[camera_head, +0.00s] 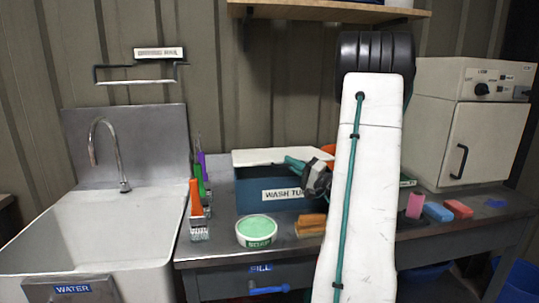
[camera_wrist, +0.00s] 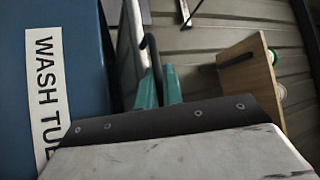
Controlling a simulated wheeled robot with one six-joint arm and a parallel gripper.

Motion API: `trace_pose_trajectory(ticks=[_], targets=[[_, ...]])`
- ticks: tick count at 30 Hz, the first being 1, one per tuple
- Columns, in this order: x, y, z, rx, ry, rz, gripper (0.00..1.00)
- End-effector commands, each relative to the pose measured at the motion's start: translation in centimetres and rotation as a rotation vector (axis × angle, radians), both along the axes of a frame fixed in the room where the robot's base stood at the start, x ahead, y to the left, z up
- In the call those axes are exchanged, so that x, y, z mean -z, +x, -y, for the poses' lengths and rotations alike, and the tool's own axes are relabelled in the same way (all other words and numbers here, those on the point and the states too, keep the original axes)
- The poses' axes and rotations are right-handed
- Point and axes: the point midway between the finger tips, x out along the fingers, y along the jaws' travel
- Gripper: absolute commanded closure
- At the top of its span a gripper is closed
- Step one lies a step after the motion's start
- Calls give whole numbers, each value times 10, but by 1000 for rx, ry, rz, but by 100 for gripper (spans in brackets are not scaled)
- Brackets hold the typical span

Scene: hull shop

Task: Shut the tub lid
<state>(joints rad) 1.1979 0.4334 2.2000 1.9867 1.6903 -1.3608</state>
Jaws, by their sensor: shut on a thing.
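The blue wash tub (camera_head: 250,190) stands on the bench with a white label on its front; its blue side and label also fill the left of the wrist view (camera_wrist: 15,90). The pale tub lid (camera_head: 268,156) lies over the tub's top, close to level; I cannot tell whether it is fully down. My gripper (camera_head: 292,162) is at the lid's right front, its teal fingers shut. In the wrist view my gripper (camera_wrist: 160,88) closes on a dark bent bar (camera_wrist: 152,55), which looks like the lid handle. My arm hides the tub's right end.
A green soap bowl (camera_head: 257,231), orange sponges (camera_head: 311,224) and upright brushes (camera_head: 197,205) sit in front and left of the tub. A sink (camera_head: 90,240) is at left, a white cabinet (camera_head: 470,125) at right. A wooden shelf (camera_head: 290,10) hangs above.

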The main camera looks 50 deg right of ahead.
Motion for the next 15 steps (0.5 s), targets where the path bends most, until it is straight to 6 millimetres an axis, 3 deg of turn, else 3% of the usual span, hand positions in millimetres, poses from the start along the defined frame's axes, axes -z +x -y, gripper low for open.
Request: trace_pose_trajectory(ticks=[6,15], targets=[[13,-1,2,10,-31,36,100],[16,6,-8,-10,-40,45,100]])
